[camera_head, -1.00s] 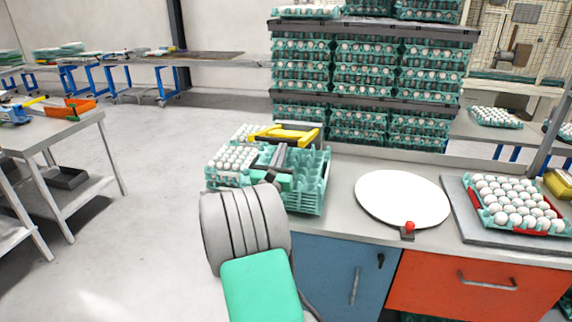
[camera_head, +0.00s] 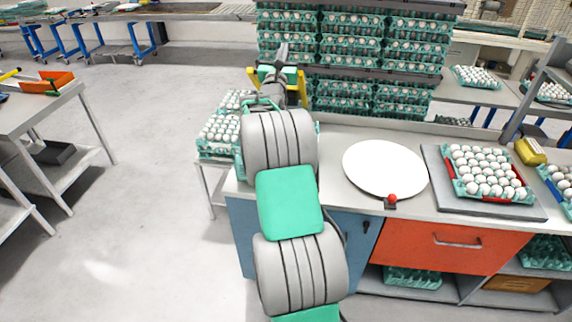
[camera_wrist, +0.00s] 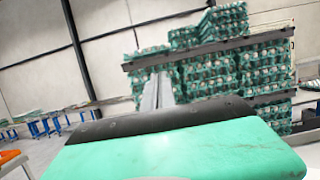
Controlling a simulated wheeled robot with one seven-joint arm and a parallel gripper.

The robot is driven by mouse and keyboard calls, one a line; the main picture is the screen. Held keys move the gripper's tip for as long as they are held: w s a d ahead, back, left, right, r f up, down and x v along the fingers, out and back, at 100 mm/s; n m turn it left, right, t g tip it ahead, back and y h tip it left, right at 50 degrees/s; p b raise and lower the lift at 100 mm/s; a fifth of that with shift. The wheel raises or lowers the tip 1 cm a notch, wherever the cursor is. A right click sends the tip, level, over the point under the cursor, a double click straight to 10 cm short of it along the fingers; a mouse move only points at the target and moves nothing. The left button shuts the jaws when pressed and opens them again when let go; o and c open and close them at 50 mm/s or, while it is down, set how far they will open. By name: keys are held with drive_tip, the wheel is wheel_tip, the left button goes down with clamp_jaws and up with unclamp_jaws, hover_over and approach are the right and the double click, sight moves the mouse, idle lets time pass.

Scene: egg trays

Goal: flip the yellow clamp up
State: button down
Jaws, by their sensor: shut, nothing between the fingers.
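The yellow clamp (camera_head: 252,79) is on the egg-tray stack at the left end of the counter. In the head view it stands raised, with yellow parts on both sides of my gripper; my arm hides its middle and lower parts. My gripper (camera_head: 283,50) is shut and empty, its fingertips pointing up above the clamp. I cannot tell whether it touches the clamp. In the wrist view the closed fingers (camera_wrist: 158,92) point toward the tall egg-tray rack, and the clamp is not visible. The teal egg trays (camera_head: 218,150) under the clamp are partly hidden by my arm.
A white round plate (camera_head: 385,168) lies on the counter to the right, with a red knob (camera_head: 392,198) at its front. A filled egg tray (camera_head: 488,172) sits farther right. A rack of stacked egg trays (camera_head: 380,70) stands close behind. The floor at left is open.

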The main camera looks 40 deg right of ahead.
drive_tip(key=shift+x, duration=0.8)
drive_tip(key=shift+w+a+r, duration=0.1)
drive_tip(key=shift+r, duration=0.05)
idle(0.4)
drive_tip(key=s+a+f+b, duration=0.5)
drive_tip(key=a+f+b, duration=0.2)
drive_tip(key=f, duration=0.2)
drive_tip(key=shift+s+a+f, duration=0.15)
drive_tip(key=shift+s+f, duration=0.1)
